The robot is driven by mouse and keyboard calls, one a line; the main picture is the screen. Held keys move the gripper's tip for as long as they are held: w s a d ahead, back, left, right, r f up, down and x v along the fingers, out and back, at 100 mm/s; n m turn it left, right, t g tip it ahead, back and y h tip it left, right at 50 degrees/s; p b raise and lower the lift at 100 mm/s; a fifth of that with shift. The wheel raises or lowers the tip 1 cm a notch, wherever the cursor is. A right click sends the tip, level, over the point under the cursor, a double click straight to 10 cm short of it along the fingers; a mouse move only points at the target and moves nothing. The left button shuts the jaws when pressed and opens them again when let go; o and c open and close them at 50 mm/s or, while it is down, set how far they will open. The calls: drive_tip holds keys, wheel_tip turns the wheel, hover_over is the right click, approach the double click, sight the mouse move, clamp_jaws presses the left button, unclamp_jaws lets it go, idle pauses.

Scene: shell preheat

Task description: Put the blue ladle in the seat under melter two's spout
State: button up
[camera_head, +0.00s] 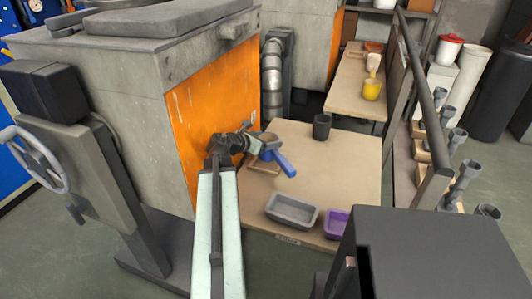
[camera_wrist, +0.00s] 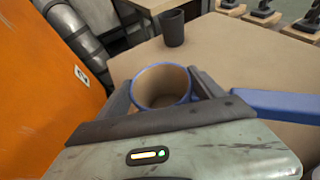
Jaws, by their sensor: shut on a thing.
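The blue ladle has a round cup with a blue rim and a tan inside, and a straight blue handle (camera_head: 285,163). My gripper (camera_head: 256,143) is shut on its cup, one jaw on each side. In the wrist view the cup (camera_wrist: 162,87) sits between the jaws and the handle (camera_wrist: 275,104) points right. A low wooden frame (camera_head: 262,169), perhaps the seat, shows on the table just below the ladle, beside the near melter's orange panel (camera_head: 215,105). I cannot tell whether the cup touches it. No spout is clearly seen.
A dark cup (camera_head: 321,126) stands on the wooden table (camera_head: 345,165). A grey tray (camera_head: 291,211) and a purple tray (camera_head: 336,224) lie at its front. A dark rail (camera_head: 420,90) runs along the right.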

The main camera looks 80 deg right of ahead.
wheel_tip(320, 180, down, 4)
drive_tip(key=b, duration=0.3)
drive_tip(key=shift+r, duration=0.3)
drive_tip(key=shift+f, duration=0.2)
drive_tip(key=o, duration=2.1)
drive_tip(key=shift+r, duration=0.15)
